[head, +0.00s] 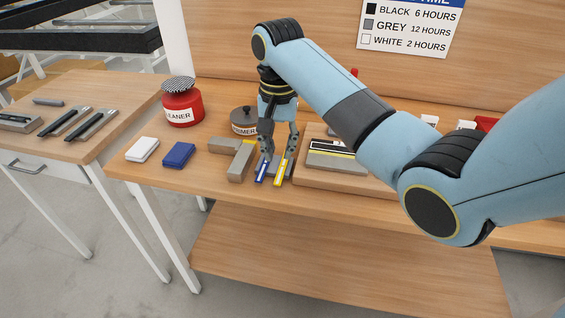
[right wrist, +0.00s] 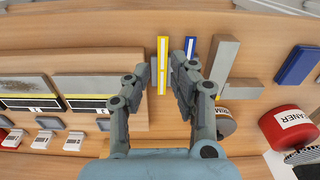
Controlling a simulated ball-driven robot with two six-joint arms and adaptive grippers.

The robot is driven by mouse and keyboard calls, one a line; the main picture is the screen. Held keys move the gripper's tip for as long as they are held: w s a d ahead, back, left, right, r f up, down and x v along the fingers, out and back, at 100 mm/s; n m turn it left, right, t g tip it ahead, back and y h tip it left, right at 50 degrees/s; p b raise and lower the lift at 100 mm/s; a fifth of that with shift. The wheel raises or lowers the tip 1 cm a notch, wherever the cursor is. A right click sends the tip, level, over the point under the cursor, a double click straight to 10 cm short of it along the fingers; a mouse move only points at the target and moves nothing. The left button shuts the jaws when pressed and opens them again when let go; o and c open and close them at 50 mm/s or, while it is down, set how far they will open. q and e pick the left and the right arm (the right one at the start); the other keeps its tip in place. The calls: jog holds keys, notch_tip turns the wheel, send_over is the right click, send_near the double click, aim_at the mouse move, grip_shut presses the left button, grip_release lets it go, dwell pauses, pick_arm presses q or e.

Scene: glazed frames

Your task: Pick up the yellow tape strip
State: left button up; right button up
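The yellow tape strip (head: 280,174) lies near the front edge of the workbench, with a pale stripe along it. In the right wrist view the yellow strip (right wrist: 163,60) appears between my fingers, closer to the left one. A blue strip (head: 261,174) lies beside it; in the wrist view the blue strip (right wrist: 190,46) is at the right fingertip. My right gripper (head: 278,158) points down over the strips with its fingers apart; it also shows in the wrist view (right wrist: 160,72). I cannot tell whether a finger touches a strip. My left gripper is not in view.
Grey-brown blocks (head: 240,162) lie just left of the strips. A wooden board (head: 313,178) with a framed piece is to the right. A primer tin (head: 243,121), red cleaner can (head: 183,108), blue block (head: 179,154) and white block (head: 142,149) stand further left.

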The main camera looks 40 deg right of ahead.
jog(key=r, duration=0.1)
send_over(278, 182)
jog(key=shift+m, duration=0.3)
notch_tip(278, 182, down, 5)
jog(key=shift+w+r, duration=0.15)
jog(key=shift+f+p, duration=0.45)
jog(key=shift+f, duration=2.35)
jog(key=shift+f, duration=0.25)
jog(key=c, duration=0.3)
jog(key=shift+c, duration=0.3)
